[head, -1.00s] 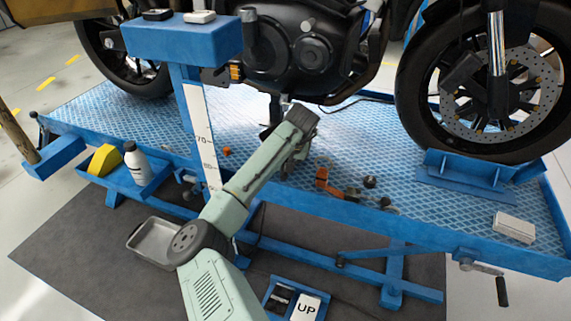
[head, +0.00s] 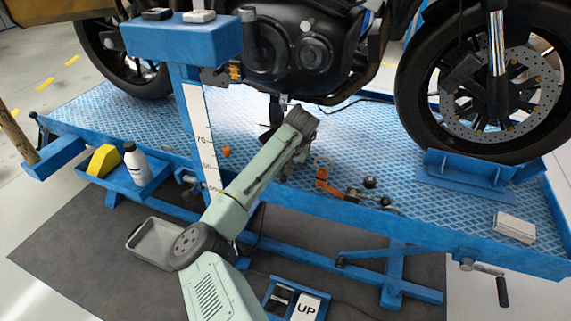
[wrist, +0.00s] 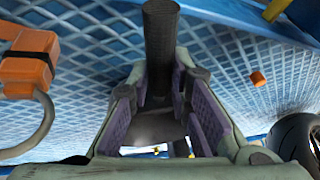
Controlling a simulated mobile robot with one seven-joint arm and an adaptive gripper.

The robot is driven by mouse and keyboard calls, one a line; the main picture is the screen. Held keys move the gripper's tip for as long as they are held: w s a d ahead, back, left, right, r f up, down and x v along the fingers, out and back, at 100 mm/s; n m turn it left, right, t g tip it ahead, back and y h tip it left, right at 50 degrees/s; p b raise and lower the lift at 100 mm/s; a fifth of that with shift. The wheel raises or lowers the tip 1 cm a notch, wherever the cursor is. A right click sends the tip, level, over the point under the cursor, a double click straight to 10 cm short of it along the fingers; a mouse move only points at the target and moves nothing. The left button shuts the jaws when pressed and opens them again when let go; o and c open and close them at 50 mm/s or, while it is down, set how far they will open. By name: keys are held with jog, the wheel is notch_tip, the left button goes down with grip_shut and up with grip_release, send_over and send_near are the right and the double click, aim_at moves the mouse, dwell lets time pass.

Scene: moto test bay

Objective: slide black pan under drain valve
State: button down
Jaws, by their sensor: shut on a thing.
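My gripper (head: 286,168) is low over the blue lift deck, beneath the motorcycle's engine. The wrist view shows its purple-padded fingers (wrist: 166,98) shut on a dark upright cylindrical thing (wrist: 160,45). A dark shiny surface (wrist: 152,130) shows lower between the fingers; I cannot tell whether it joins the cylinder or is the black pan. In the head view a dark piece (head: 267,133) shows beside my wrist, partly hidden by my arm. A dark stem (head: 275,106) hangs under the engine; I cannot tell whether it is the drain valve.
An orange part (head: 327,182) and dark knobs (head: 370,182) lie right of my gripper. A small orange piece (head: 226,151) lies left. A white bottle (head: 135,165) stands in a side shelf. The front wheel (head: 415,110) is at right.

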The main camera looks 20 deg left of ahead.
jog(key=shift+f, duration=0.4)
jog(key=c, duration=1.4)
grip_release()
